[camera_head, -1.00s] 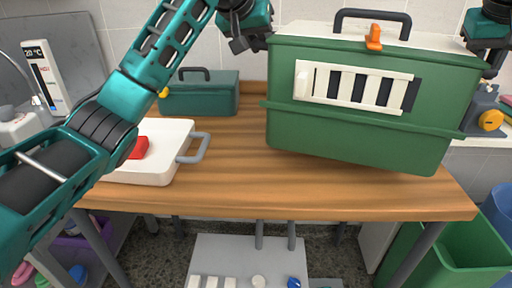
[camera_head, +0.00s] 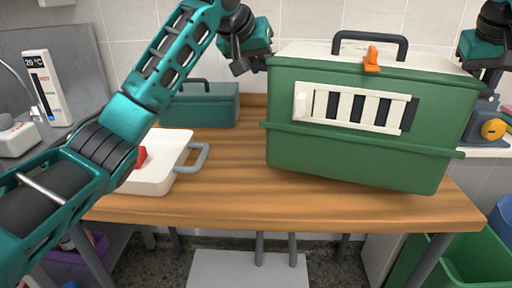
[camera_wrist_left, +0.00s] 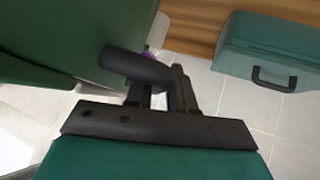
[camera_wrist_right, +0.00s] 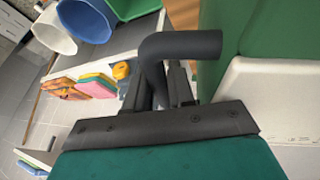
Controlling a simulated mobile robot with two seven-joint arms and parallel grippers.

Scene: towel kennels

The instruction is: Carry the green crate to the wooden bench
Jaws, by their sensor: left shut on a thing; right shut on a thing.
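The green crate (camera_head: 365,160) has a white lid top, a dark top handle, an orange latch and a barred white panel. It is over the right part of the wooden bench (camera_head: 240,204), slightly tilted with its right side lower. I cannot tell whether its base touches the bench. My left gripper (camera_head: 255,62) is shut on the dark handle at its left side, which also shows in the left wrist view (camera_wrist_left: 135,68). My right gripper (camera_head: 489,76) is shut on the right side handle, clear in the right wrist view (camera_wrist_right: 180,46).
A teal box (camera_head: 200,106) with a dark handle stands at the back of the bench. A white tray (camera_head: 165,178) with a grey handle and something red sits at the left, partly behind my arm. Bare bench lies between tray and crate. A green bin (camera_head: 480,262) stands below right.

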